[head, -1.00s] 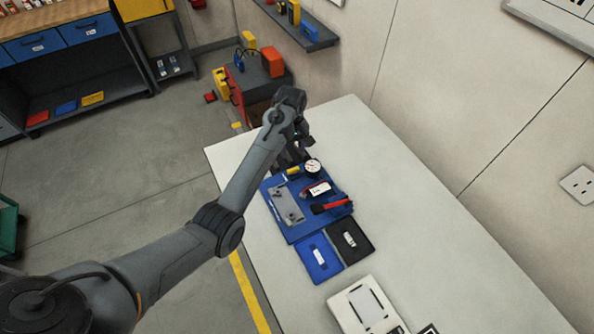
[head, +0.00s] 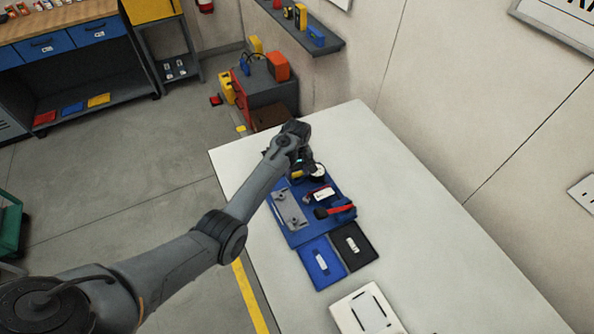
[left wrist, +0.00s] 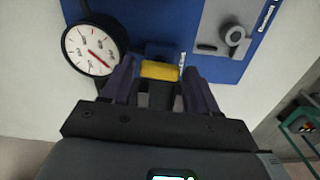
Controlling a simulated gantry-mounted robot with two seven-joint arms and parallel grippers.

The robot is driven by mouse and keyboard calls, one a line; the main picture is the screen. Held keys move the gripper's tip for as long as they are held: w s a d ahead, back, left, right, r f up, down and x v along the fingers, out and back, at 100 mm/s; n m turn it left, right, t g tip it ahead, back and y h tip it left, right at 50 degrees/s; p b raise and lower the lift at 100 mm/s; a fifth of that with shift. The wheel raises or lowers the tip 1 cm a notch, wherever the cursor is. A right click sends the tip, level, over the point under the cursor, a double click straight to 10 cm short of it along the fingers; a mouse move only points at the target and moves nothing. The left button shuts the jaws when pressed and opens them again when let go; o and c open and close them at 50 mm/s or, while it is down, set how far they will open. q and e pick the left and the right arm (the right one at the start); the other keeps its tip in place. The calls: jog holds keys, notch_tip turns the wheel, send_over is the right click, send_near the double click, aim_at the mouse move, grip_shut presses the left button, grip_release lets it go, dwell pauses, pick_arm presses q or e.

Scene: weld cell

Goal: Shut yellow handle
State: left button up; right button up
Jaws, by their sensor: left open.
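The yellow handle (left wrist: 160,70) shows in the left wrist view as a short yellow bar at the near edge of the blue board (left wrist: 196,66). In the head view only a small bit of the handle (head: 297,174) shows under my gripper. My left gripper (left wrist: 157,62) is open, with one dark finger on each side of the handle. Whether the fingers touch it I cannot tell. In the head view my left gripper (head: 303,163) is over the far end of the board, beside the round white gauge (head: 318,172). My right gripper is not in view.
The gauge (left wrist: 90,48) is close beside one finger. The white table (head: 420,210) is clear to the right.

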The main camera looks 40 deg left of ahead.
pick_arm(q)
jog(key=c, duration=0.8)
jog(key=shift+r, duration=0.1)
